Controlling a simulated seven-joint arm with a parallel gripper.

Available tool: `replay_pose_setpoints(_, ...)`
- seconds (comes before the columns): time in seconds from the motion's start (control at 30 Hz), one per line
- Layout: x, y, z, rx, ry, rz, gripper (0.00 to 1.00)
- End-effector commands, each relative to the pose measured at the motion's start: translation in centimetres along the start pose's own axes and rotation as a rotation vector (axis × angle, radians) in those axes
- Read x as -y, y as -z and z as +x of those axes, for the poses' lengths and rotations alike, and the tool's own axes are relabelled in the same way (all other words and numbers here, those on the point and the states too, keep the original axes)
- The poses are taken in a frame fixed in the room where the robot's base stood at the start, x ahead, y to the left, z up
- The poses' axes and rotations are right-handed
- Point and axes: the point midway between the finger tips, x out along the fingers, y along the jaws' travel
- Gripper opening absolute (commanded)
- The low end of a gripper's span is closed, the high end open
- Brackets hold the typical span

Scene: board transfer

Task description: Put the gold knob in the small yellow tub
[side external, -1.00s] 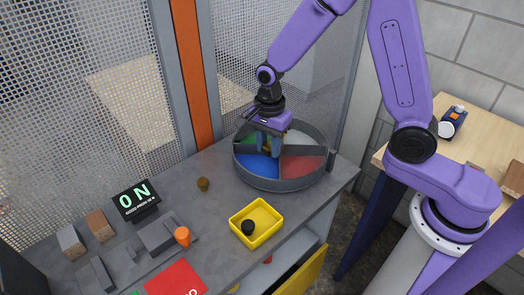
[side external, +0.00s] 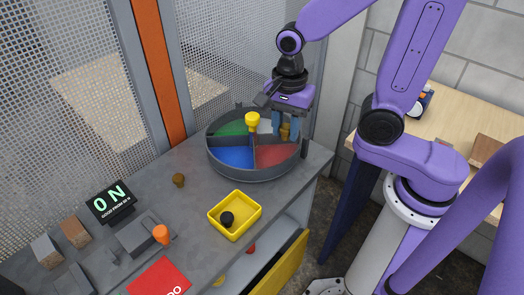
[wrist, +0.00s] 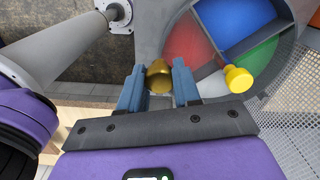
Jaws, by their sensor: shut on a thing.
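My gripper (side external: 286,130) is shut on the gold knob (side external: 285,131), over the right rear part of the round divided tray (side external: 255,176). In the wrist view the gold knob (wrist: 159,77) sits between the two blue fingers of my gripper (wrist: 158,84). I cannot tell how far the knob is above the tray. The small yellow tub (side external: 236,236) stands on the grey bench in front of the round tray, apart from my gripper. A black knob (side external: 227,218) is inside the tub.
A bright yellow knob (side external: 252,122) stands at the round tray, close left of my gripper. A lit ON display (side external: 112,203) stands at left. A yellow-fronted drawer (side external: 277,268) is open below.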

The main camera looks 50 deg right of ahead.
Motion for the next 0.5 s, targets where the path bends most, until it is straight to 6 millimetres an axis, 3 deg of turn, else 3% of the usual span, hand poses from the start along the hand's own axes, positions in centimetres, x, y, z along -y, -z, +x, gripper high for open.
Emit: replay_pose_setpoints(0.5,-2.0,-4.2,0.5,-0.001,-0.001,-0.007,0.02)
